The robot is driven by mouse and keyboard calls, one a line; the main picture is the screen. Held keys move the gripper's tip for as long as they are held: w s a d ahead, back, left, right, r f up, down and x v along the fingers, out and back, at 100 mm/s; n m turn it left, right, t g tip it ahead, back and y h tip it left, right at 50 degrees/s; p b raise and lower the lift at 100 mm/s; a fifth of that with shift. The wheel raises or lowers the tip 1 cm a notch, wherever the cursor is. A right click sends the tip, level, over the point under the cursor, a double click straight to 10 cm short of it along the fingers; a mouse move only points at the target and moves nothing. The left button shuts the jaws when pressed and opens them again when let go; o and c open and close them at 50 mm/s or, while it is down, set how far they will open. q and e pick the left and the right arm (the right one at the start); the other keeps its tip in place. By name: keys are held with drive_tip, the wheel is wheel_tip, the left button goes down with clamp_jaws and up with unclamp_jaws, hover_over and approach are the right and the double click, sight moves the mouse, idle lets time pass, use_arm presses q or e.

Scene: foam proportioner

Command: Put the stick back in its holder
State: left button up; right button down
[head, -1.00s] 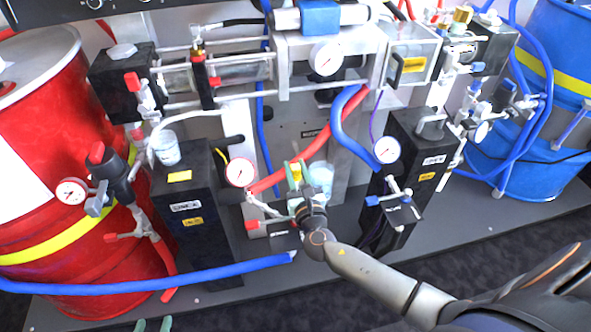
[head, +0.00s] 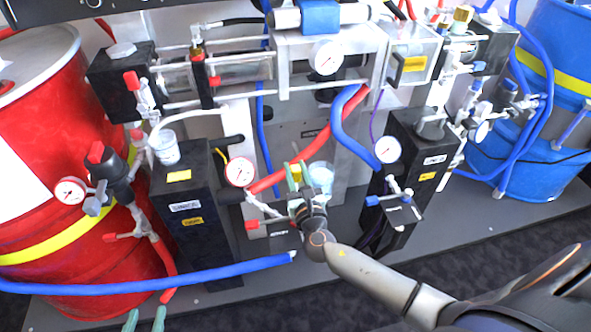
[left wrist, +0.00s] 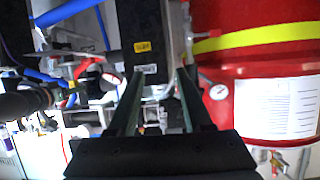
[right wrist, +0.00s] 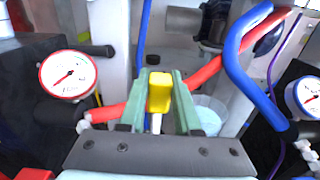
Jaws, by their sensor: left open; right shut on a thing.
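My right gripper (head: 296,176) is in the middle of the head view, in front of the central frame. In the right wrist view its green fingers are shut on the yellow handle (right wrist: 159,92) of the stick. A short white shaft (right wrist: 156,123) shows below the handle; the lower end is hidden by the gripper. A translucent cup (head: 321,176) stands just right of the gripper, and it shows behind the fingers in the right wrist view (right wrist: 207,113). I cannot tell which part is the holder. My left gripper (head: 145,318) is open and empty at the bottom edge.
A red drum (head: 50,130) stands left, a blue drum (head: 530,170) right. Black boxes (head: 192,225) (head: 418,150) flank the gripper. A white cup (head: 166,147) tops the left box. Gauges (head: 239,172) (head: 388,149) and red and blue hoses crowd the space. A blue hose (head: 190,278) crosses low.

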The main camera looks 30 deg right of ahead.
drive_tip(key=shift+f, duration=0.1)
drive_tip(key=c, duration=0.6)
unclamp_jaws()
use_arm(q)
drive_tip(key=shift+w+r, duration=0.3)
drive_tip(key=shift+r, duration=0.25)
drive_tip(key=shift+f, duration=0.1)
